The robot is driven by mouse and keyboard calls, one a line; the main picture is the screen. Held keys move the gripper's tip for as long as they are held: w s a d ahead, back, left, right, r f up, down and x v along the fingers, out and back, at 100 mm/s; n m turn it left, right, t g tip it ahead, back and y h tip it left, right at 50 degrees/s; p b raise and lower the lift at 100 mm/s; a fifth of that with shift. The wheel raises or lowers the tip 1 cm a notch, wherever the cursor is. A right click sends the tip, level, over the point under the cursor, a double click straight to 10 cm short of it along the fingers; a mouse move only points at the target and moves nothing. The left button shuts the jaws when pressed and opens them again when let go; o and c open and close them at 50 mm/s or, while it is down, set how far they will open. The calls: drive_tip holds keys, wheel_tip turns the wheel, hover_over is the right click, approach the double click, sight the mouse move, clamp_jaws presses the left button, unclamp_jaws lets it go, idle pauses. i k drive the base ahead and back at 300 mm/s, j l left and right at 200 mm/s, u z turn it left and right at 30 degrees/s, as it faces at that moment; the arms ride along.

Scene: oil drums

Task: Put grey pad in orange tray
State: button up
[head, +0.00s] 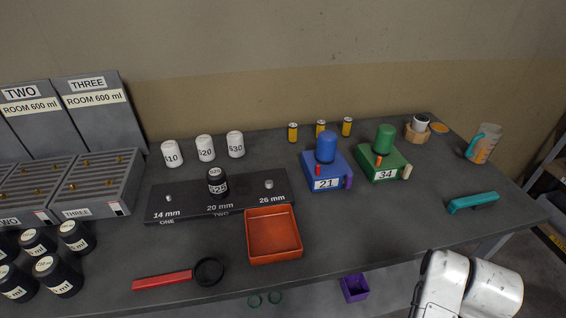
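The orange tray (273,262) sits near the front edge of the dark table, right of the middle of the black strip. It looks empty. I cannot pick out a grey pad with certainty in the head view. Small pale pieces sit on the black strip at the 14 mm mark (168,198) and the 26 mm mark (269,185), too small to identify. A white part of my arm shows at the lower right, in front of the table. My gripper's fingers are not visible.
The black strip (240,200) carries a black jar (217,181). Blue (326,172) and green (384,160) units stand right of it. A red-handled magnifier (180,277) lies at the front left. Black jars (76,236) crowd the left. The table's right front is mostly clear around a teal bar (473,202).

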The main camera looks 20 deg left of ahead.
sight(271, 236)
drive_tip(key=l+u, duration=0.2)
drive_tip(key=u, duration=0.25)
drive_tip(key=l+u, duration=0.25)
drive_tip(key=u, duration=0.15)
drive_tip(key=l+u, duration=0.25)
drive_tip(key=u, duration=0.2)
